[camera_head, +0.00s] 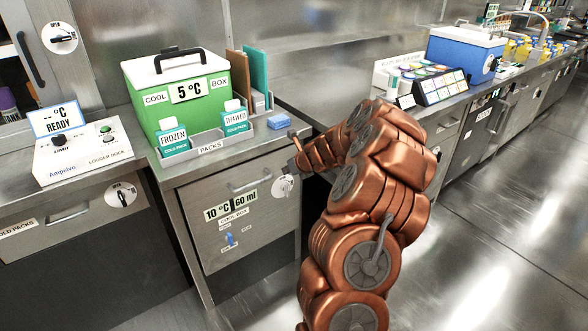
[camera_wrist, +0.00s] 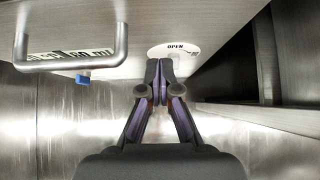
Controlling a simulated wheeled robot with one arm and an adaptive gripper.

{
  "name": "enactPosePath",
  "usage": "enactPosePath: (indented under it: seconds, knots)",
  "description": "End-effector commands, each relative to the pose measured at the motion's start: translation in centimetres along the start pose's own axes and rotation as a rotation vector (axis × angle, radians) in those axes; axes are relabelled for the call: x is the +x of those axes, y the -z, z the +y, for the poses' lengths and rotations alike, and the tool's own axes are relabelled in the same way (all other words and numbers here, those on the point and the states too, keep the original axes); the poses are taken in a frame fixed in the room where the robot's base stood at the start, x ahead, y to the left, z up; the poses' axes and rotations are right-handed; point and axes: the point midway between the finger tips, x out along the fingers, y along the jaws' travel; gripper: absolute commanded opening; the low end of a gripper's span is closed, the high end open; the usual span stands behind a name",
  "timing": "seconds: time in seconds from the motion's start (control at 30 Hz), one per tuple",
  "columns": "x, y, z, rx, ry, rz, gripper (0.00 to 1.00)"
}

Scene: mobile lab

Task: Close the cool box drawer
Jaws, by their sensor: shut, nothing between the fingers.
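The cool box drawer (camera_head: 215,235) is a grey metal front below the counter, labelled "10 °C | 60 ml COOL BOX". Its bar handle (camera_head: 250,183) is near the top, and the handle (camera_wrist: 70,66) is at upper left in the wrist view. A round white disc marked "OPEN" (camera_wrist: 184,47) is on the front right of the handle; it shows in the head view (camera_head: 283,187). My gripper (camera_wrist: 161,64) is shut and empty, its tips in front of the disc's lower part. I cannot tell whether they touch, or how far the drawer stands out.
A green cool box (camera_head: 192,95) and a grey packs tray (camera_head: 222,138) stand on the counter above. A blue sponge (camera_head: 279,121) lies near the edge. A dark gap (camera_wrist: 267,55) is right of the drawer front. The floor (camera_head: 480,250) to the right is clear.

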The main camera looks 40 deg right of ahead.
Motion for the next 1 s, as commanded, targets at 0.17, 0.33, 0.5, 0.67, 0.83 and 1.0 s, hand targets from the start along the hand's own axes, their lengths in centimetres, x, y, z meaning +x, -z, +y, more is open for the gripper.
enactPosePath:
  seconds: [0.17, 0.33, 0.5, 0.67, 0.83, 1.0]
  knots:
    - [2.2, -0.8, -0.1, -0.002, 0.003, 0.002, 0.0]
    - [3.3, -2.1, -0.1, -0.001, 0.001, 0.0, 0.0]
    - [3.8, -2.6, -0.1, 0.0, 0.001, 0.0, 0.0]
    - [3.9, -2.7, -0.1, 0.001, 0.001, 0.0, 0.0]
    - [3.9, -2.7, -0.1, 0.001, 0.001, 0.0, 0.0]
    - [3.9, -2.8, -0.2, 0.003, 0.003, 0.001, 0.0]
